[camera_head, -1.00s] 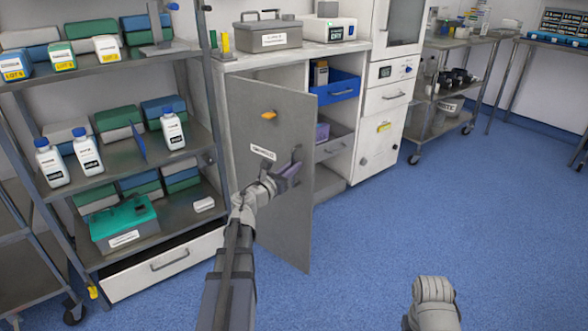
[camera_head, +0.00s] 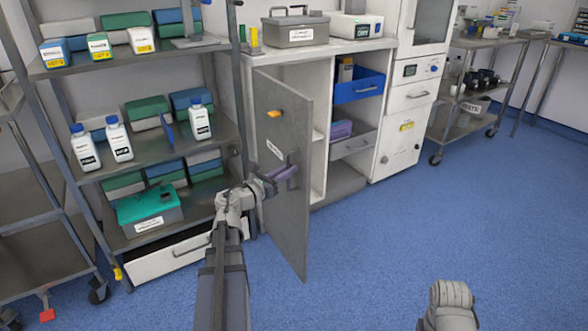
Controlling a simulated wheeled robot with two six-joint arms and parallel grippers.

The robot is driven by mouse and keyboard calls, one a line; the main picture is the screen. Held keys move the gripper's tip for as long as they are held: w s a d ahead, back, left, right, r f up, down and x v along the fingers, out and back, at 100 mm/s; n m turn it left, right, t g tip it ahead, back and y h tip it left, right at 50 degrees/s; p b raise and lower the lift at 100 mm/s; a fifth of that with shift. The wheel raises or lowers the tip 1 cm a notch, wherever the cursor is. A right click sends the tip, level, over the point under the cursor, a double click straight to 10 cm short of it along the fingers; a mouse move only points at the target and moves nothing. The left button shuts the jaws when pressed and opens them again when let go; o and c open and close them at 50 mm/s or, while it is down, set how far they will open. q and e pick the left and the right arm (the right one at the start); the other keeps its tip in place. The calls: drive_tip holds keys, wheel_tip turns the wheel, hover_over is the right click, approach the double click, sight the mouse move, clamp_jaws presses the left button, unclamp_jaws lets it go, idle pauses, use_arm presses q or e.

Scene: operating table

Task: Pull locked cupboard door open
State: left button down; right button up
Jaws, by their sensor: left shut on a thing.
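The grey cupboard door (camera_head: 288,215) stands swung open on its left side, jutting out from the cupboard front. It carries an orange latch (camera_head: 274,114), a small white label (camera_head: 274,150) and a handle (camera_head: 292,178). My left gripper (camera_head: 277,176) is at the handle and shut on it; the fingertips are partly hidden against the door. The cupboard's inside (camera_head: 345,178) shows to the right of the door, with a blue drawer (camera_head: 359,87) and a grey drawer (camera_head: 354,147). Of my right arm only a pale part shows at the bottom; its gripper is outside the picture.
A metal shelf rack (camera_head: 190,148) with bottles and boxes stands close on the left of the door. A low white drawer (camera_head: 172,260) sits under it. A wheeled trolley (camera_head: 460,125) stands at the back right. The blue floor (camera_head: 420,230) right of the door is clear.

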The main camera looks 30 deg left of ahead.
use_arm(q)
drive_tip(key=shift+a, duration=0.35)
drive_tip(key=c, duration=1.2)
unclamp_jaws()
drive_tip(key=shift+o, duration=0.2)
drive_tip(key=shift+d, duration=0.15)
drive_tip(key=s+a, duration=0.1)
drive_tip(key=s, duration=0.6)
drive_tip(key=shift+s, duration=0.35)
drive_tip(key=shift+a, duration=0.15)
